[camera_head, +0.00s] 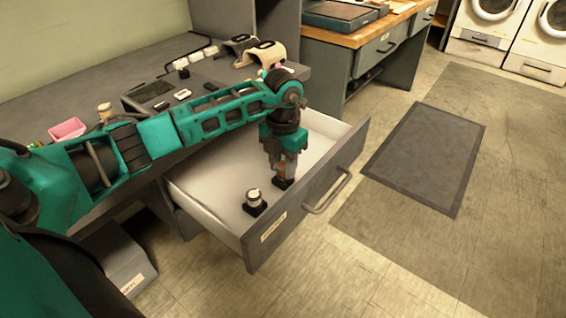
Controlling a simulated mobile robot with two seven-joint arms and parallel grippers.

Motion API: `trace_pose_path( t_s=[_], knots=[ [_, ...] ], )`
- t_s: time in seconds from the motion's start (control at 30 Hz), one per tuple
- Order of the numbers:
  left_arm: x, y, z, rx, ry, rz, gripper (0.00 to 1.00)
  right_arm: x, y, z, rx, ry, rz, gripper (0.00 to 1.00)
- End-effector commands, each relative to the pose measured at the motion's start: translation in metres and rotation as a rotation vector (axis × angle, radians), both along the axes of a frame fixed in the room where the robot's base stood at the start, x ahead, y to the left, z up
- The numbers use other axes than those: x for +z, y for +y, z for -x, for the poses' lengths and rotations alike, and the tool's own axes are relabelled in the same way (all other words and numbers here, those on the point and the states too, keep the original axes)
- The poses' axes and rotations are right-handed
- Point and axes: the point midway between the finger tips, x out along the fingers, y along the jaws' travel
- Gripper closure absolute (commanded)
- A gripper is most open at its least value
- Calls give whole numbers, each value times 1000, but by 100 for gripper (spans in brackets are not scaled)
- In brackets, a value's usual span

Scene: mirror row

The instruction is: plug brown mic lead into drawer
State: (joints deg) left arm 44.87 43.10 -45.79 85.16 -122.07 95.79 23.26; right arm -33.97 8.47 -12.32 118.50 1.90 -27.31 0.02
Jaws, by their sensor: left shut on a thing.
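The drawer (325,210) is pulled open under the desk, with a white inside and a grey front. My left gripper (284,168) points down into it, near its front wall. It is shut on a small brownish thing, which looks like the brown mic lead (290,164) but is mostly hidden by the fingers. Right below the fingertips is a small black base (283,184) on the drawer floor; I cannot tell whether the held thing touches it. A second black base (255,207) with a pale cylinder (254,196) on it stands to the left. My right gripper is out of view.
The desk (75,85) behind my left arm holds a dark panel (150,92), a pink tray (67,129) and several small items. The drawer's handle (328,192) juts toward the floor. A second bench (330,38) stands behind right. The floor with a dark mat (425,155) is clear.

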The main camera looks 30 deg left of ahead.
Motion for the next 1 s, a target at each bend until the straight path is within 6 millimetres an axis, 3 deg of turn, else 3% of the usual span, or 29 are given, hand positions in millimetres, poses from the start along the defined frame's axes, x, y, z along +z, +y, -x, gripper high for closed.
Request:
trace_pose_path(
  t_s=[0.43,0.47,0.5,0.77,1.0],
  knots=[
    [-7,0,0,0,0,0,95,-5,-1,0,3,0,5,62],
    [-7,0,0,0,0,0,65,-5,-1,0,4,-1,6,62],
    [-7,0,0,0,0,0,61,-5,-1,0,4,-1,6,62],
    [-7,0,0,0,0,0,36,-5,-2,0,4,-1,6,62],
    [-7,0,0,0,0,0,36,-5,-2,0,4,0,6,62]
  ],
)
